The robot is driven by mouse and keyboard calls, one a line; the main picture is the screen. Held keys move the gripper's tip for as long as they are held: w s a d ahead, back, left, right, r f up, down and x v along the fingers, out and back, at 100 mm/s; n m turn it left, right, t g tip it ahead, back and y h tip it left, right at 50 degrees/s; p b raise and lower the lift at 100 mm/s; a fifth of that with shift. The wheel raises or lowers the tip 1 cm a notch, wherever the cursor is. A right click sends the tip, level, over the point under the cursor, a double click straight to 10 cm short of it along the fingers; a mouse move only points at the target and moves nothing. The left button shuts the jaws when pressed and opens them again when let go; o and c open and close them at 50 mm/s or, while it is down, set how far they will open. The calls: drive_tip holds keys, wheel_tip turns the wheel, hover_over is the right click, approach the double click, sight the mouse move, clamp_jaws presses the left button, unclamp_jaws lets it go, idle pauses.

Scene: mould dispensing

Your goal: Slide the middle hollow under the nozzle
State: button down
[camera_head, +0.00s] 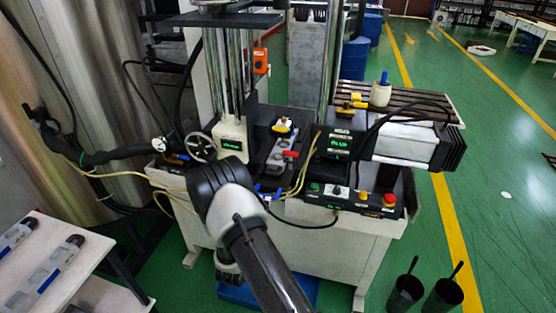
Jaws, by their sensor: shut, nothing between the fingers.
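A narrow grey block (278,160) lies lengthwise on the dark bench top in the middle of the machine; it looks like the mould, with small recesses on top. A red handle-like part (291,153) sits at its right side. A yellow and white fitting (283,127) stands at the block's far end. I cannot tell whether it is the nozzle, or which hollow lies beneath it. My arm crosses the lower middle, its rounded joint in front of the machine. My gripper's fingers do not show; the arm hides part of the bench's near edge.
A control panel (345,197) with buttons lines the front right. Yellow cables (300,165) run right of the block. A white table (50,262) stands at left, and two black cups (405,292) (443,296) at lower right.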

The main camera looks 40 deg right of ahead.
drive_tip(key=shift+w+d, duration=0.3)
drive_tip(key=shift+d, duration=0.1)
idle(0.5)
drive_tip(key=shift+a, duration=0.1)
drive_tip(key=p+v, duration=0.1)
drive_tip(key=v, duration=0.6)
idle(0.5)
